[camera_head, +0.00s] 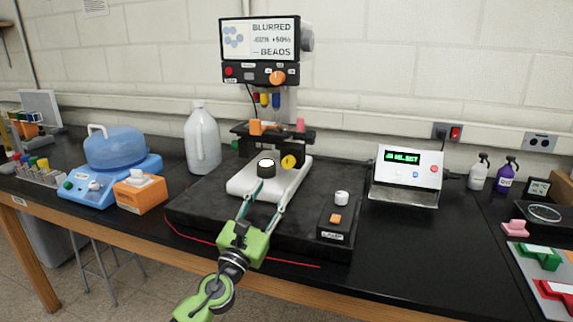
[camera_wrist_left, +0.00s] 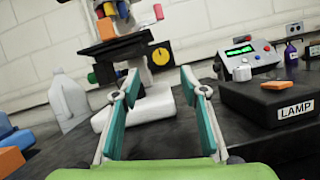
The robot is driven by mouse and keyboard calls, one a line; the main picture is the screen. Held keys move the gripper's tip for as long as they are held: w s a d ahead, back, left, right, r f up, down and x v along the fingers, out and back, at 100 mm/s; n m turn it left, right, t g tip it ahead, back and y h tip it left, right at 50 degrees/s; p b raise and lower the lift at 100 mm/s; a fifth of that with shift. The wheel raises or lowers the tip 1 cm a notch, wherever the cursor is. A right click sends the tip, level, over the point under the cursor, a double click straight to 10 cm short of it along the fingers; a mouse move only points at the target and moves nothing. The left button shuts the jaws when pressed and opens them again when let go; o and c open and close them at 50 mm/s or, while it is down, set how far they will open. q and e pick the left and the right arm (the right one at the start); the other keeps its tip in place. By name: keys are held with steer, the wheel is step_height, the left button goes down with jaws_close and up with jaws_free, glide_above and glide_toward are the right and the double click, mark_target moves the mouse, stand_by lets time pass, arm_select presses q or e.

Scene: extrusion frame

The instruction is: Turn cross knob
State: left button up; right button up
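A yellow knob (camera_head: 289,162) with a dark mark sits on the front of the microscope-like instrument (camera_head: 268,135); it also shows in the left wrist view (camera_wrist_left: 160,56). I cannot tell for sure whether it is the cross knob. An orange knob (camera_head: 277,77) is on the panel under the screen. My left gripper (camera_head: 271,190) is open and empty, over the front of the white base (camera_head: 240,187), short of the yellow knob. In the left wrist view the yellow knob appears between the teal fingers (camera_wrist_left: 160,80), beyond their tips. My right gripper is not in view.
The screen (camera_head: 259,38) reads "BLURRED" and "BEADS". A black lamp box (camera_head: 337,225) stands right of the white base. A white jug (camera_head: 202,140) and an orange box (camera_head: 140,194) are left. A display unit (camera_head: 406,175) is right. The bench front is mostly clear.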

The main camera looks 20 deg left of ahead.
mark_target(287, 165)
arm_select(q)
steer(key=x, duration=0.9)
steer(key=shift+w+f, duration=0.1)
steer(key=shift+w, duration=0.15)
steer(key=shift+w+d, duration=0.1)
steer(key=shift+w, duration=0.3)
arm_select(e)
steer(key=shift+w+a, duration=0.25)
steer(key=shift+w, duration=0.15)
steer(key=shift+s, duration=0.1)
arm_select(q)
steer(key=c, duration=1.1)
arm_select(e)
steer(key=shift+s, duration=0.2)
